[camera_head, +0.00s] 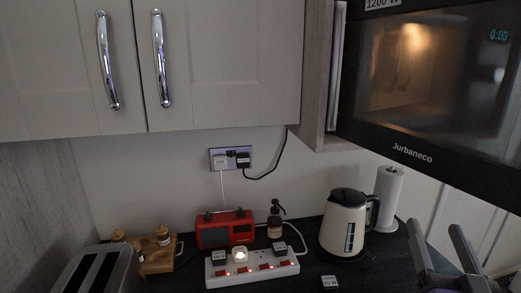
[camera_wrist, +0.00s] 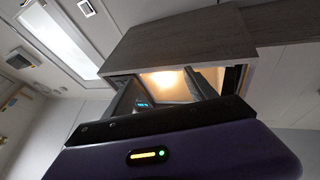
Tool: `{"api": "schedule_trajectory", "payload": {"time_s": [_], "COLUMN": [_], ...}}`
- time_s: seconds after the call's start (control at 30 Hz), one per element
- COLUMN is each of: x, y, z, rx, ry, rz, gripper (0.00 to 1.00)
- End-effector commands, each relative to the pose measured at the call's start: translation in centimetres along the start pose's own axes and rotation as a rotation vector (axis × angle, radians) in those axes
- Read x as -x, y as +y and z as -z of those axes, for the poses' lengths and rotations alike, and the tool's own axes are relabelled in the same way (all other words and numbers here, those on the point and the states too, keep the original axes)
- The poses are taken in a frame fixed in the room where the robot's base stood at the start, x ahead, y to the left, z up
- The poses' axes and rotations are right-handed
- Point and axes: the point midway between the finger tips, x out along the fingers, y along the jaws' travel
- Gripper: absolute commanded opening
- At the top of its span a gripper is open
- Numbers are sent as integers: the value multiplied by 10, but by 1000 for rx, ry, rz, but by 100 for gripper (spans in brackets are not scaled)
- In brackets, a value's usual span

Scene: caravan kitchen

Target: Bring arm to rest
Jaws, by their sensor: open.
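The microwave (camera_head: 400,150), dark with a glass front and a lit display, hangs at the upper right, and a warm light shows in it. I cannot tell whether its door is open. Its turntable is not visible. In the wrist view a lit opening (camera_wrist: 172,84) shows in a wooden cabinet beyond my gripper. My gripper (camera_head: 434,227) is open at the lower right, below the microwave, with nothing visible between its fingers. I cannot pick out an egg cup for certain; small wooden pieces (camera_head: 163,236) stand on a wooden tray at the lower left.
A cream kettle (camera_head: 342,228) and a paper roll (camera_head: 389,190) stand left of my gripper. A white power strip (camera_head: 252,275), red radio (camera_head: 225,231), dark bottle (camera_head: 275,225) and toaster (camera_head: 97,272) crowd the counter further left. Cabinets (camera_head: 215,65) hang above.

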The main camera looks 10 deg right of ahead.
Motion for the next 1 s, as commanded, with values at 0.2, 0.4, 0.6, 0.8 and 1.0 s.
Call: {"api": "schedule_trajectory", "payload": {"time_s": [0.2,0.4,0.6,0.8,1.0], "x": [83,158,232,307,374], "y": [-22,-38,-51,-57,-55], "z": [-41,-62,-76,-87,-99], "rx": [19,40,62,84,101], "ry": [-61,-132,-232,-382,-559], "rz": [31,75,133,200,258], "gripper": [65,65,65,65,65]}}
